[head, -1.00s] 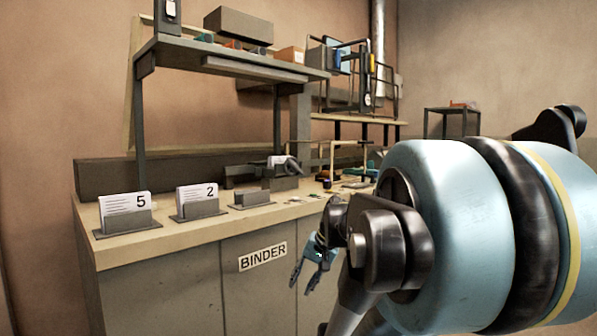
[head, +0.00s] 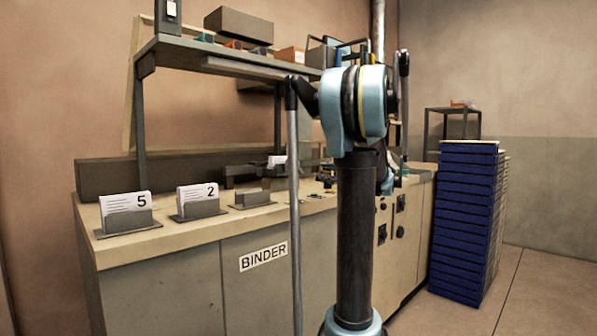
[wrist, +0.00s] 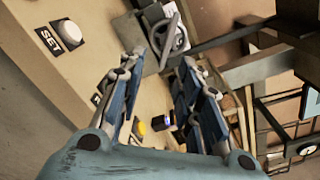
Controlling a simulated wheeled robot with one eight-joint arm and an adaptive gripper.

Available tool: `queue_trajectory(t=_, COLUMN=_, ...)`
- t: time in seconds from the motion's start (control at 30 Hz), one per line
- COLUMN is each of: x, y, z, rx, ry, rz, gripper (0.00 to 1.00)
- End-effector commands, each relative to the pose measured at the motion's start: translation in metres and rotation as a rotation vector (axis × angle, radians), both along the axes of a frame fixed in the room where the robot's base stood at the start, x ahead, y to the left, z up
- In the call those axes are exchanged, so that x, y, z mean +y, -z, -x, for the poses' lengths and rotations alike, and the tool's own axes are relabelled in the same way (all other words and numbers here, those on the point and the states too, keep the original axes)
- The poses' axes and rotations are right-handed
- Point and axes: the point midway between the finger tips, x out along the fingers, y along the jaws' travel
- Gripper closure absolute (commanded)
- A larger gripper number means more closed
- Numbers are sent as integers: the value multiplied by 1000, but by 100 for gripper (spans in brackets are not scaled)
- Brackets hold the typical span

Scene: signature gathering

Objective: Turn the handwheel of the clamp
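The clamp's handwheel (wrist: 178,38) is a grey spoked ring at the top middle of the wrist view, mounted on a grey clamp body (wrist: 150,60). My gripper (wrist: 164,62) is open, its two blue-and-grey fingers spread on either side of the lower picture. The wheel lies beyond the fingertips, slightly right of the middle of the gap. Nothing shows held between the fingers. In the head view my arm stands in front of the right part of the bench, and I cannot make out the gripper or the handwheel there.
A white button (wrist: 67,33) marked SET is on the bench. A yellow piece (wrist: 140,127) and a dark blue item (wrist: 168,120) lie between the fingers in the picture. Card holders (head: 125,222) line the bench (head: 90,213). A blue stack (head: 465,220) stands right of it.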

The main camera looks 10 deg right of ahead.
Motion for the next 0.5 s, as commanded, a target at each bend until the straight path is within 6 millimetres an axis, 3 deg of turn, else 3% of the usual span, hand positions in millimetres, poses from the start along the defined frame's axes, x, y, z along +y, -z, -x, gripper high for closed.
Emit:
queue_trajectory(t=0.17, x=-10, y=-7, z=-10, rx=-8, ry=15, rz=-44, gripper=68)
queue_trajectory(t=0.5, x=19, y=-7, z=-48, rx=-8, ry=13, rz=-43, gripper=68)
